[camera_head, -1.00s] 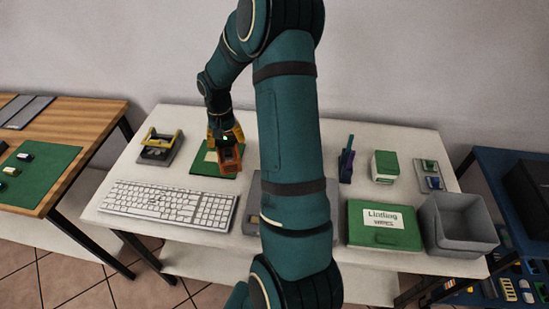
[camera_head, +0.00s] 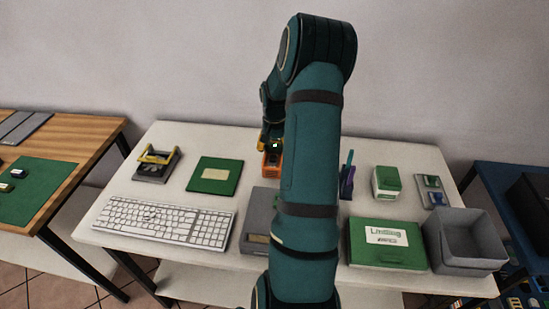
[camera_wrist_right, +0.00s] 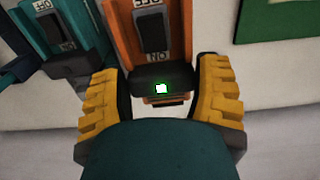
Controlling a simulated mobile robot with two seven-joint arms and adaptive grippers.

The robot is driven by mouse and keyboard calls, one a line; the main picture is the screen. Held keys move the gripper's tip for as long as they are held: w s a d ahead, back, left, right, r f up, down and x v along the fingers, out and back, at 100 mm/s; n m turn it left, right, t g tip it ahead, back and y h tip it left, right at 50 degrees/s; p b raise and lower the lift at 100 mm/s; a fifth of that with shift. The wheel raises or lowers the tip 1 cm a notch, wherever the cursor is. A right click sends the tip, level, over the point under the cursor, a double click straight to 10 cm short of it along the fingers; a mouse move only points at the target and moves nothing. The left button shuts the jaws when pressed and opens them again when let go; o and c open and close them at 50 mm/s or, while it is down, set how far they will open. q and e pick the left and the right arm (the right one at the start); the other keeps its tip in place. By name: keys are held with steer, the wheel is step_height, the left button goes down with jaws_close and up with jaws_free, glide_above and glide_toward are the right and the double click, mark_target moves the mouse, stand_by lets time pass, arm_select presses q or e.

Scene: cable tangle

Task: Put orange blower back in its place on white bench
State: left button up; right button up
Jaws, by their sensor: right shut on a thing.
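The orange blower (camera_head: 272,162) is at the back middle of the white bench (camera_head: 215,140), just left of my arm. My right gripper (camera_head: 270,141) is above its far end. In the right wrist view, the yellow fingers of my right gripper (camera_wrist_right: 161,98) are closed around the dark end of the orange blower (camera_wrist_right: 183,28), next to a black ON switch. I cannot tell whether the blower touches the bench. My arm hides part of the bench middle. My left gripper is not in view.
A green pad (camera_head: 214,174), a yellow-handled device (camera_head: 156,164) and a keyboard (camera_head: 165,221) are to the left. A teal thing with a switch (camera_wrist_right: 62,30) is beside the blower. A green box (camera_head: 386,243) and grey bin (camera_head: 465,241) are at right.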

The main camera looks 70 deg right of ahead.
mark_target(274, 153)
steer(key=shift+f+b, duration=0.3)
steer(key=shift+f, duration=1.5)
steer(key=shift+f, duration=0.15)
steer(key=o, duration=1.1)
step_height(274, 153, up, 12)
steer(key=shift+r+p, duration=0.15)
steer(key=shift+p, duration=0.9)
